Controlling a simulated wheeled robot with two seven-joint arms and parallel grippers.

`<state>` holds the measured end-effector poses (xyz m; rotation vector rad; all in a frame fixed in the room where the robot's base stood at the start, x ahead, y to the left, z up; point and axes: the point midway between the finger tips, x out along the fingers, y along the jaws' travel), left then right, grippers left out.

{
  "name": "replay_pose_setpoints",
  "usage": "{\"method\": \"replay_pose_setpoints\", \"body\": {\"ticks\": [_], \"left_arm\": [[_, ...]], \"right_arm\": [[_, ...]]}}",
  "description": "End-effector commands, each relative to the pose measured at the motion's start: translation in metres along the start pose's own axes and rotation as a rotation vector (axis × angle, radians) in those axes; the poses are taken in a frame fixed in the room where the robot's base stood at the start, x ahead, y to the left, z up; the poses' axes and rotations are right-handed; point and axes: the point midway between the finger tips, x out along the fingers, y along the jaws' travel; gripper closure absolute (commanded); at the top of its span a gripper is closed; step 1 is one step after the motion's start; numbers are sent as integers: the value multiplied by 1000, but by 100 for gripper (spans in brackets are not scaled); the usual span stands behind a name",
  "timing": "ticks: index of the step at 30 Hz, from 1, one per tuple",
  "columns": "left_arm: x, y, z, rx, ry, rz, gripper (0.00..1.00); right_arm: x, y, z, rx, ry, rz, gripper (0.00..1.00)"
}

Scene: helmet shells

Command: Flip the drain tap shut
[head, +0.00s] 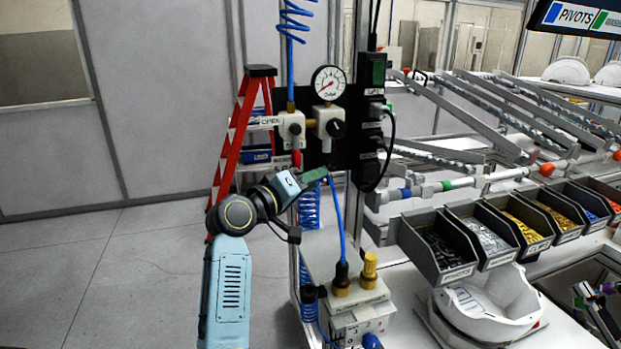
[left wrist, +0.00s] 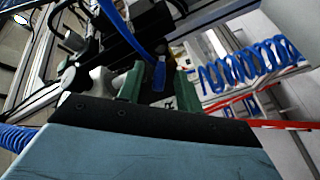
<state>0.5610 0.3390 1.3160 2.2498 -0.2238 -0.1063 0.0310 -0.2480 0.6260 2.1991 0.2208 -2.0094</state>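The air panel (head: 350,140) stands mid-picture in the head view. My right gripper is not clearly seen.
A pressure gauge (head: 328,83) sits above the valves. A blue hose (head: 338,220) runs down near my gripper to a brass fitting. A red ladder (head: 228,160) stands behind. Parts bins (head: 440,250) and a white helmet shell (head: 490,305) are right. The floor at left is clear.

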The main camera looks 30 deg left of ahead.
Motion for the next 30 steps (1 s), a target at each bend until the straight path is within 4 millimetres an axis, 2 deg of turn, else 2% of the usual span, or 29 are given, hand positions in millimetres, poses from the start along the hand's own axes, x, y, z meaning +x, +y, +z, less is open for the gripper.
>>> {"method": "replay_pose_setpoints", "body": {"ticks": [9,18,24,30], "left_arm": [[3,0,0,1,0,0,65],[3,0,0,0,0,-1,100],[3,-2,2,-5,7,8,100],[3,-10,7,-50,63,75,100]], "right_arm": [[0,0,0,-1,1,-1,64],[0,0,-1,-1,2,-1,64],[4,0,-1,-1,2,-1,64],[31,-1,2,-1,2,0,64]]}}
